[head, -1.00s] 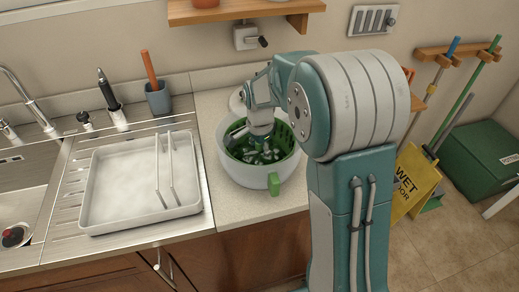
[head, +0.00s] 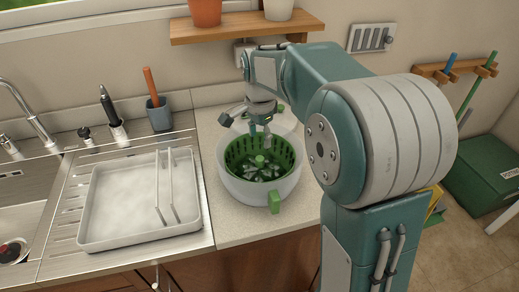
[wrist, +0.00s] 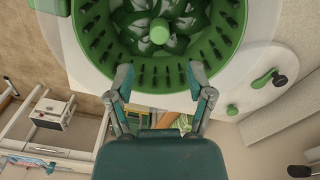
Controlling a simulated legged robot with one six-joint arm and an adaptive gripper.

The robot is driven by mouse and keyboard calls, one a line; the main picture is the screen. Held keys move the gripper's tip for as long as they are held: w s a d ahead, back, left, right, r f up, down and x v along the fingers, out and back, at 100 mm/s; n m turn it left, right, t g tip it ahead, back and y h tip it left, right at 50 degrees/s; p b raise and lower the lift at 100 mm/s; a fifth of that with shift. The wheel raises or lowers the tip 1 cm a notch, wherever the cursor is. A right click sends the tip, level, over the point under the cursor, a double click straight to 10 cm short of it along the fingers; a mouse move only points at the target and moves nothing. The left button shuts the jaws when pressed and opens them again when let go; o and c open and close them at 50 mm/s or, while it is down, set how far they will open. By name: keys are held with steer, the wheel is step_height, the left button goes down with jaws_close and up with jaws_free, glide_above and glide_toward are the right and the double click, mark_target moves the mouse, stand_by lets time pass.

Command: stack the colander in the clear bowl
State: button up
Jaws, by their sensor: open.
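The green slotted colander (head: 236,160) sits nested inside the pale, whitish clear bowl (head: 240,190) on the counter, and looks about level. A green handle (head: 274,202) shows at the bowl's front. In the wrist view the colander (wrist: 100,32) fills the top, with a round green knob in its middle, and the bowl (wrist: 78,52) shows around it. My gripper (head: 260,132) is above the back part of the colander, fingers pointing down. In the wrist view my gripper (wrist: 160,80) has its two fingers wide apart with nothing between them.
A white round lid-like piece (head: 285,120) stands just behind the bowl. A white dish tray (head: 130,200) lies to the left beside the sink (head: 15,210). A wooden shelf (head: 240,30) with pots hangs above. Counter is free in front of the bowl.

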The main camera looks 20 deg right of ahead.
steer(key=shift+s+r, duration=0.15)
steer(key=shift+r, duration=0.45)
steer(key=s+r+n+t, duration=0.3)
steer(key=s+n, duration=1)
steer(key=s, duration=1.1)
steer(key=shift+t, duration=1.3)
